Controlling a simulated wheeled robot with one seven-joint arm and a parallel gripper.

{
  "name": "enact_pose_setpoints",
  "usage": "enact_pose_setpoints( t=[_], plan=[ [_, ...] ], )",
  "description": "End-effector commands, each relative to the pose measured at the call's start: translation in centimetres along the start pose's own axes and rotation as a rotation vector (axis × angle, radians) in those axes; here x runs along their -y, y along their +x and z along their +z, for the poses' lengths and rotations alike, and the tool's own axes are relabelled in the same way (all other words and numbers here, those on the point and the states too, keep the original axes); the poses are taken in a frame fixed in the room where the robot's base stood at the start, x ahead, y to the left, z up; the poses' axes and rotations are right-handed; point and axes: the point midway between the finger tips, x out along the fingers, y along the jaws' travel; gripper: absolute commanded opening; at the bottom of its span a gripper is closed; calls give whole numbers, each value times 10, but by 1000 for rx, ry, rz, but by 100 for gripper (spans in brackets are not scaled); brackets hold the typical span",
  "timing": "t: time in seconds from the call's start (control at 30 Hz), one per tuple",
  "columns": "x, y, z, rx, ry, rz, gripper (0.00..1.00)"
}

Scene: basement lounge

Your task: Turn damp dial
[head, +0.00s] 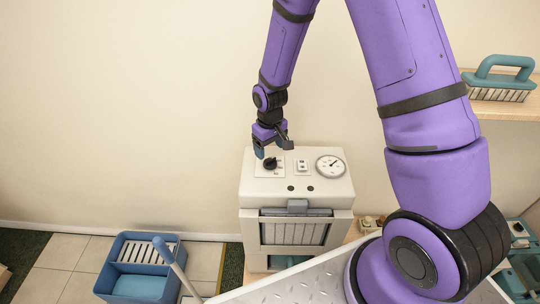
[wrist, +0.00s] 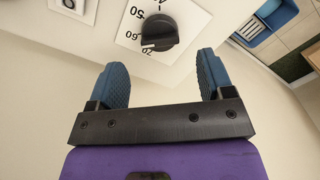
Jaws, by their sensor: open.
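The damp dial is a black knob (wrist: 159,33) on a white plate with printed numbers, seen in the wrist view. In the head view the black dial (head: 270,163) sits on the left of the top panel of a cream machine (head: 297,191). My gripper (head: 272,148) is just above the dial in the head view. In the wrist view my gripper (wrist: 164,78) is open, with its two blue fingers spread wide. The knob lies beyond the fingertips, roughly centred between them, and appears apart from them. Nothing is held.
A white gauge (head: 330,166) and a small switch plate (head: 302,167) are right of the dial. A blue mop bucket (head: 138,285) stands on the floor at left. A teal-handled brush (head: 499,80) lies on a shelf at right. The wall behind is bare.

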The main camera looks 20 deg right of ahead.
Motion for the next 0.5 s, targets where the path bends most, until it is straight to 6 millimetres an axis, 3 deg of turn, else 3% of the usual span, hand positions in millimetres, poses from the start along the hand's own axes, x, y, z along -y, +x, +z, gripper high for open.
enact_pose_setpoints(
  t=[0.2,0.5],
  plan=[
    [-1,-37,0,-3,0,1,74],
    [0,-58,0,1,0,0,74]
  ],
)
